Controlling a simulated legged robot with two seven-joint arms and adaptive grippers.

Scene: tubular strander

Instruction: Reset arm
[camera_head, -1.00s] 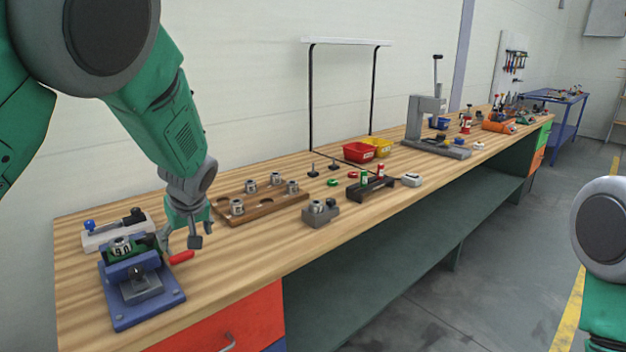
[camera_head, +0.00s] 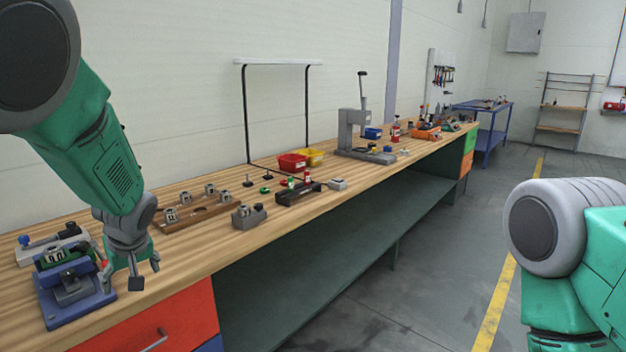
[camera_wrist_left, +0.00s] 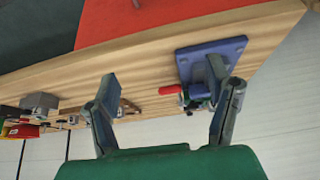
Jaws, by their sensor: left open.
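My left gripper (camera_head: 136,284) hangs over the near left edge of the workbench, fingers pointing down, beside a blue fixture (camera_head: 75,300) with a green part marked with digits. In the left wrist view the gripper (camera_wrist_left: 158,85) is open with nothing between its fingers. The blue fixture (camera_wrist_left: 212,50) also shows there, behind the right finger, with a red handle (camera_wrist_left: 173,90) between the fingers in the picture. My right arm is at the right side of the head view; its gripper is outside the frame.
A grey block (camera_head: 249,216), a dark rack (camera_head: 298,194), red bin (camera_head: 292,164), yellow bin (camera_head: 316,157) and grey press (camera_head: 362,140) stand further along. The floor right of the bench is clear.

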